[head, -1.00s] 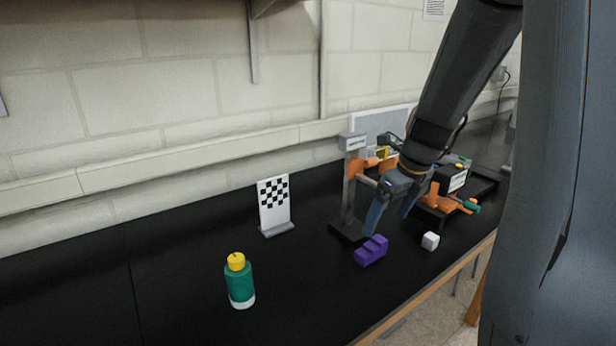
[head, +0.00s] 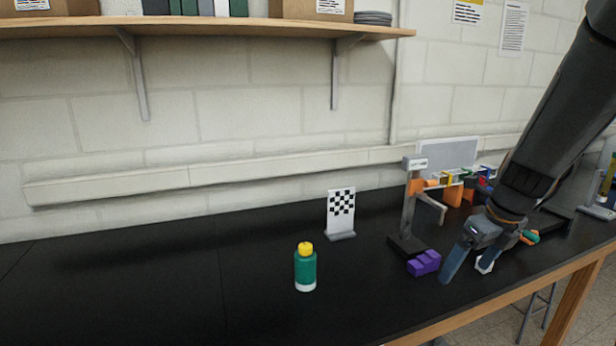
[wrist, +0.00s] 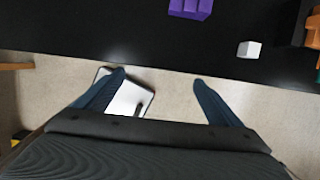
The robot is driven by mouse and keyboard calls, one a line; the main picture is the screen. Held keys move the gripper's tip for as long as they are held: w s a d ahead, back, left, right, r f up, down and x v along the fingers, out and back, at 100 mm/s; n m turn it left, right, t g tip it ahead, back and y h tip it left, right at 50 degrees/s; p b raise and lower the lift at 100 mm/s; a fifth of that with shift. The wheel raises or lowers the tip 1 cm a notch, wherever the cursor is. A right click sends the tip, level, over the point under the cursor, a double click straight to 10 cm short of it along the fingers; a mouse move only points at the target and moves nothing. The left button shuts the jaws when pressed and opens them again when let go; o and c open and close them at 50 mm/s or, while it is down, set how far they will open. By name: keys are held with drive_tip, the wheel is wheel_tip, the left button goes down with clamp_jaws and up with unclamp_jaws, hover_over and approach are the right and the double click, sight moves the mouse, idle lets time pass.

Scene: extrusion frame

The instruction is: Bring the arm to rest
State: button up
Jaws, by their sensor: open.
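My gripper (head: 466,268) hangs at the right of the head view, fingers pointing down, near the front edge of the black bench (head: 150,290). In the wrist view its two blue fingers (wrist: 160,80) are spread wide with nothing between them. Past the fingertips lie the floor and the bench edge. A purple stepped block (head: 424,263) lies on the bench, left of the gripper in the head view; it also shows at the top of the wrist view (wrist: 190,8). A small white cube (wrist: 249,49) shows apart from the fingers; in the head view a finger partly hides it.
A green bottle with a yellow cap (head: 305,268) and a checkered board (head: 341,213) stand on the bench. A grey post stand (head: 408,210) and orange fixtures (head: 452,194) stand behind the gripper. A wooden shelf (head: 220,28) is on the wall. The bench's left part is clear.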

drive_tip(key=s+a+f+n+b, duration=0.1)
drive_tip(key=s+a+n, duration=0.3)
drive_tip(key=n, duration=0.6)
drive_tip(key=s+a+f+n+g+b, duration=0.1)
drive_tip(key=s+a+f+n, duration=0.3)
drive_tip(key=n, duration=0.7)
drive_tip(key=s+a+f+n+h+b, duration=0.1)
drive_tip(key=s+a+f+n+b, duration=0.1)
drive_tip(key=a+n, duration=0.6)
drive_tip(key=s+f+n, duration=0.1)
drive_tip(key=s+n, duration=0.1)
drive_tip(key=n, duration=0.1)
drive_tip(key=shift+s+g, duration=0.3)
drive_tip(key=shift+s, duration=0.05)
